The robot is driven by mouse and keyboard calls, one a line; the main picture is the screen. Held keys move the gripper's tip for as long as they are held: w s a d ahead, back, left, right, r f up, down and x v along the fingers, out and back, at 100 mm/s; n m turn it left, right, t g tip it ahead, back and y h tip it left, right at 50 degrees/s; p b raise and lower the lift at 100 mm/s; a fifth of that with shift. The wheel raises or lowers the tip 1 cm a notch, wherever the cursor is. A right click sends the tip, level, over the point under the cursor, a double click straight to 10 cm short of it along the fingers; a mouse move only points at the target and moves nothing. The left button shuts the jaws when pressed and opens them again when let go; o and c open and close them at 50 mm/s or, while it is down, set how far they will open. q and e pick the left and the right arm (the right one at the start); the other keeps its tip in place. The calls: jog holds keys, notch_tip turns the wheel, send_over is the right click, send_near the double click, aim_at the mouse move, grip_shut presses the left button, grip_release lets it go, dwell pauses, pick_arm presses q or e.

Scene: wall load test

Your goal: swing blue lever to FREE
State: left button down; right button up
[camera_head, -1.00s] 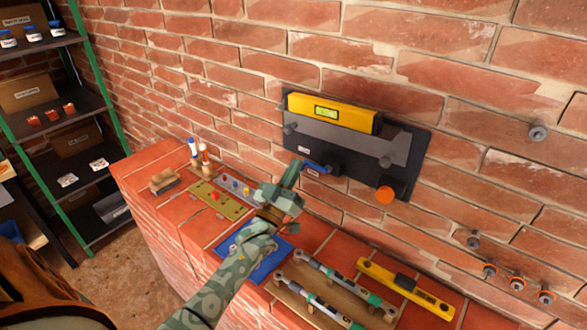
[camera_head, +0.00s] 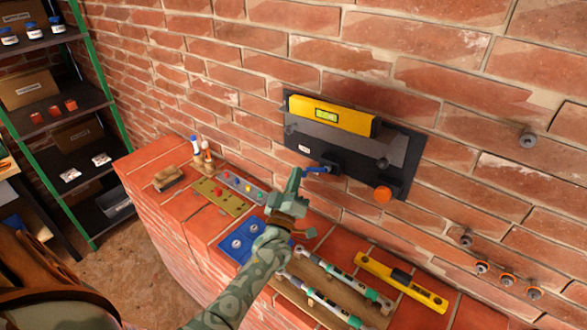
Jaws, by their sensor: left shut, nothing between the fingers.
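The blue lever (camera_head: 316,169) is on the dark wall plate (camera_head: 405,165), below the grey bar and left of a dark block. It lies roughly level, its free end pointing left. My left gripper (camera_head: 296,174) is shut and empty, its tips close to the lever's left end. I cannot tell whether they touch it. A small white label (camera_head: 304,148) sits above the lever, too small to read. My right gripper is not in view.
A yellow level (camera_head: 335,115) rests on the plate's grey bar. An orange knob (camera_head: 383,195) sits at the plate's lower right. The brick ledge below holds a blue mat (camera_head: 230,247), torque wrenches (camera_head: 325,270) and a second yellow level (camera_head: 400,281). Bolts protrude from the right wall.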

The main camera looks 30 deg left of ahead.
pick_arm(q)
jog(key=f+n+g+p, duration=0.1)
jog(key=n, duration=0.1)
jog(key=d+n+g+y+p, duration=0.1)
jog(key=n+p, duration=0.1)
jog(key=n, duration=0.1)
jog(key=d+f+n+g+y+p, duration=0.1)
jog(key=n, duration=0.2)
jog(key=shift+f+g, duration=0.35)
jog(key=shift+g, duration=0.05)
jog(key=shift+a+r, duration=0.1)
